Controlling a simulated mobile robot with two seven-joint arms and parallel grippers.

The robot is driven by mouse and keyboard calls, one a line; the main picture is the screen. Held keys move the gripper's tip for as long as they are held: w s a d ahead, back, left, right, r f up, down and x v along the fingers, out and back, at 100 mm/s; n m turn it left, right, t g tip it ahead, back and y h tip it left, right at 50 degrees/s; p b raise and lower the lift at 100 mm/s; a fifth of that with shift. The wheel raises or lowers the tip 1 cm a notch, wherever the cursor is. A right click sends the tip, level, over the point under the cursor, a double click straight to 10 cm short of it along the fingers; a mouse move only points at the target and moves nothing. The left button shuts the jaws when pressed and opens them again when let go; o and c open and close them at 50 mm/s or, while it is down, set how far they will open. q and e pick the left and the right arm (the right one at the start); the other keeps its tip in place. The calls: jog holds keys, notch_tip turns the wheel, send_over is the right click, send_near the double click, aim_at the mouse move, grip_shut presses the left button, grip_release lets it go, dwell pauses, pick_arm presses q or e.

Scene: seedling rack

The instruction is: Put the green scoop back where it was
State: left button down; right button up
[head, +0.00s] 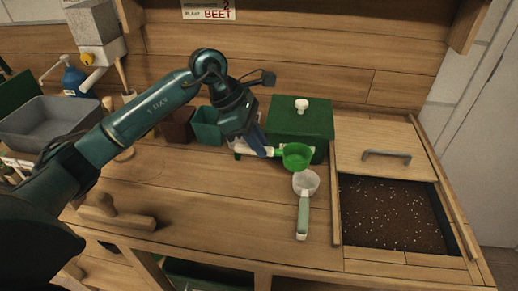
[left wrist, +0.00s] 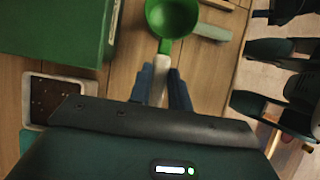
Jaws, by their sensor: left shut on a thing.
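The green scoop (head: 297,156) has a round green cup and a pale handle. My left gripper (head: 266,151) is shut on the handle, with the cup pointing right, in front of the green lidded box (head: 284,124). In the left wrist view the scoop's cup (left wrist: 172,16) is at the top centre and its pale handle runs down between my blue fingers (left wrist: 160,85). I cannot tell whether the scoop touches the bench. A second scoop, with a whitish cup and a pale green handle (head: 303,218), lies on the bench just in front. My right gripper is not in view.
A dark soil bin (head: 392,214) with a sliding wooden lid (head: 378,136) is at the right. A teal pot (head: 207,126) and a brown pot (head: 178,127) stand behind my arm. A grey tub (head: 50,122) and wooden tool (head: 116,214) are left. The front-middle bench is clear.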

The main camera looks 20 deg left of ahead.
pick_arm(q)
notch_tip(320, 180, down, 2)
jog(key=shift+f, duration=0.2)
jog(key=shift+f+b, duration=0.45)
jog(key=shift+f, duration=0.2)
jog(key=c, duration=1.3)
grip_release()
